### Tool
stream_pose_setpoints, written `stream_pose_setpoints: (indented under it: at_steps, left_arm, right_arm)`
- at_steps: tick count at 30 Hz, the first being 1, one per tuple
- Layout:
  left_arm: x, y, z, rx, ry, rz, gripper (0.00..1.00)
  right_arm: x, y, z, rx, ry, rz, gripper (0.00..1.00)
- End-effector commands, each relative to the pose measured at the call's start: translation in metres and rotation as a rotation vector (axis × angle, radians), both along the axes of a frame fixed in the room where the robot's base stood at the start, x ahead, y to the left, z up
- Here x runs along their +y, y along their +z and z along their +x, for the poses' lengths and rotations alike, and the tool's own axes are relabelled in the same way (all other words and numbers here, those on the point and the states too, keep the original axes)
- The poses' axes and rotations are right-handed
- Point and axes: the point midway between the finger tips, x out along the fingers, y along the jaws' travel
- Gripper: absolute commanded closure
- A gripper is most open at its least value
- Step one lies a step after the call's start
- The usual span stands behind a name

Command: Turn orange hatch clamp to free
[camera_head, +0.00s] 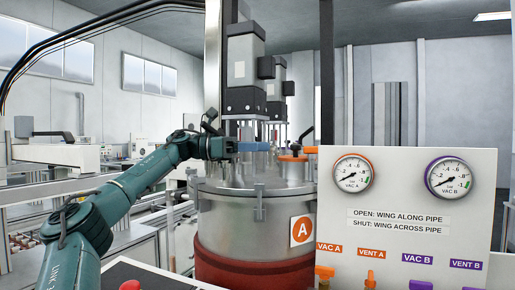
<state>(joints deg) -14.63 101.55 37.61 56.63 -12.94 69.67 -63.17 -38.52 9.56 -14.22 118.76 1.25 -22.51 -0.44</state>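A steel vessel (228,215) with an orange "A" label stands in the middle, with a red band around its lower part. On its lid is an orange part (293,157), which looks like the orange hatch clamp; a small orange piece (310,150) shows at its right, partly cut off by the panel. My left gripper (254,146) reaches in from the left over the lid, its bluish fingers pointing right, a little left of the orange part. A gap seems to lie between them. The fingers are seen side-on, so their opening is unclear. My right gripper is not in view.
A white panel (400,197) stands at the right front with VAC A gauge (354,173), VAC B gauge (449,178) and orange and purple valve wings below. A motor column (244,70) rises above the lid. Conveyor equipment (50,155) lies at the left.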

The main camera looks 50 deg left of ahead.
Motion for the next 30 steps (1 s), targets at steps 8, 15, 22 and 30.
stream_pose_setpoints:
  at_steps: [8, 15, 22, 30]
  left_arm:
    - [-0.002, 0.006, -0.001, 0.000, -0.011, 0.009, 0.68]
    - [0.005, 0.004, -0.009, -0.002, -0.007, 0.005, 0.68]
    - [0.005, 0.001, -0.006, 0.001, -0.001, 0.001, 0.68]
    - [-0.024, 0.001, 0.029, 0.007, -0.002, 0.003, 0.68]
  right_arm:
    - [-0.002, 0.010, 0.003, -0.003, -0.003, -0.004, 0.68]
    - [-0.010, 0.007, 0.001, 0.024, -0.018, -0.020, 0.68]
    - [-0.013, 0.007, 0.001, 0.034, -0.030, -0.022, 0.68]
    - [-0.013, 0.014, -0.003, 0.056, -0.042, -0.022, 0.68]
